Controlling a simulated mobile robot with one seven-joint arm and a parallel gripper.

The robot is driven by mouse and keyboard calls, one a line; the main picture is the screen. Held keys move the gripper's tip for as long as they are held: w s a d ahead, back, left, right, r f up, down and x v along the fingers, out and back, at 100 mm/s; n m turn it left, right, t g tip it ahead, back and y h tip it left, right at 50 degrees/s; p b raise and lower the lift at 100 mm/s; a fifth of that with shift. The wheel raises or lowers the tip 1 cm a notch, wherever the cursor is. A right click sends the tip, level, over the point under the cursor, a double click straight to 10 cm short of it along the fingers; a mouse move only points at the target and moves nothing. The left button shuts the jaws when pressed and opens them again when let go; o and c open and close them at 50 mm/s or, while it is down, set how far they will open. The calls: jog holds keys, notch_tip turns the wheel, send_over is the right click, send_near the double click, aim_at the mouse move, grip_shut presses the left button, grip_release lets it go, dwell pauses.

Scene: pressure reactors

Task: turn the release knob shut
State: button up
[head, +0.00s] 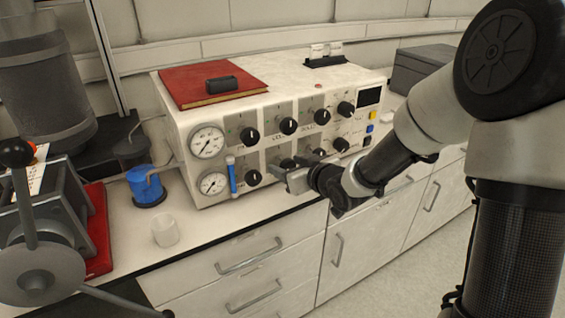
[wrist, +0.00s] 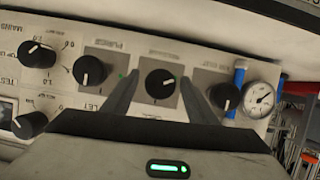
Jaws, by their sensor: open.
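The control panel (head: 270,133) carries two rows of black round knobs. I cannot read which label marks the release knob. In the wrist view, where the labels appear upside down, a black knob with a pale pointer line (wrist: 160,83) sits on a grey plate between my gripper's fingers. My gripper (wrist: 158,84) is open, with one finger to each side of that knob; I cannot tell whether they touch it. In the head view my gripper (head: 287,178) is in front of the lower knob row and partly hides it.
Neighbouring knobs (wrist: 90,70) (wrist: 225,96) lie close on both sides. Two gauges (head: 207,141) and a blue tube (head: 232,177) are at the panel's left. A red book (head: 212,85) lies on top. A white cup (head: 166,231) stands on the counter, by a blue container (head: 146,184).

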jog(key=shift+w, duration=0.1)
jog(key=c, duration=1.1)
jog(key=shift+o, duration=0.2)
